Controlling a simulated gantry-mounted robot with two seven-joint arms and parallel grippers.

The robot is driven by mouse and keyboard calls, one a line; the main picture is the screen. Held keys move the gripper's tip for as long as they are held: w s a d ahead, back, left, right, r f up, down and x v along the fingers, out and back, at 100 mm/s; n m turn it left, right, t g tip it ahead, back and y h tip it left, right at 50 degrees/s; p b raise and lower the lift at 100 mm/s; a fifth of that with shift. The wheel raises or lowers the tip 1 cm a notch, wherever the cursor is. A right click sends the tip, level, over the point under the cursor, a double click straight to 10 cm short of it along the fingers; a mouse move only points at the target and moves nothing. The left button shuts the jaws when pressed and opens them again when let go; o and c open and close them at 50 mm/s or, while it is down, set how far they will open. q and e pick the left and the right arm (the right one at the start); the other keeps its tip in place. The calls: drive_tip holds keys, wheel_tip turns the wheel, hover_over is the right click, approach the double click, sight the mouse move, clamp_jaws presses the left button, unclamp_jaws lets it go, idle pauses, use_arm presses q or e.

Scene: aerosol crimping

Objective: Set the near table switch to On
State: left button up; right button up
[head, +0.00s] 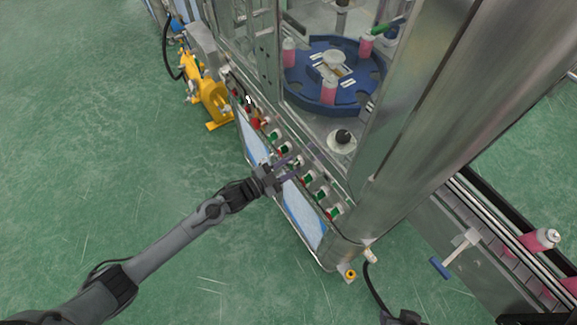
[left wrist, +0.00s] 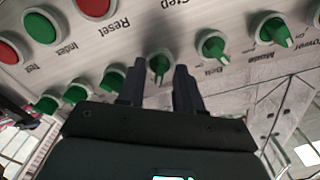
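The machine's slanted control panel (head: 258,148) carries a row of green rotary switches and some red buttons. My left gripper (head: 291,166) is at the middle of this row in the head view. In the left wrist view its two dark fingers (left wrist: 160,84) stand apart, with a green rotary switch (left wrist: 160,65) in the gap at their tips. I cannot tell whether the fingers touch it. Its label is hidden or unreadable, so I cannot tell which switch is the near table one. More green switches lie to the right (left wrist: 213,45) and left (left wrist: 113,78). My right gripper is not seen.
A blue round table (head: 333,106) with pink cans (head: 329,91) stands behind the panel. A thick metal post (head: 425,120) rises at the right. A conveyor with pink cans (head: 537,241) runs at lower right. A yellow unit (head: 207,95) stands at the panel's far end. Green floor is clear at left.

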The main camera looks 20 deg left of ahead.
use_arm(q)
drive_tip(key=shift+s, duration=0.1)
drive_tip(key=p+v, duration=0.1)
drive_tip(key=v, duration=0.9)
drive_tip(key=shift+s+a, duration=0.25)
drive_tip(key=shift+a, duration=0.05)
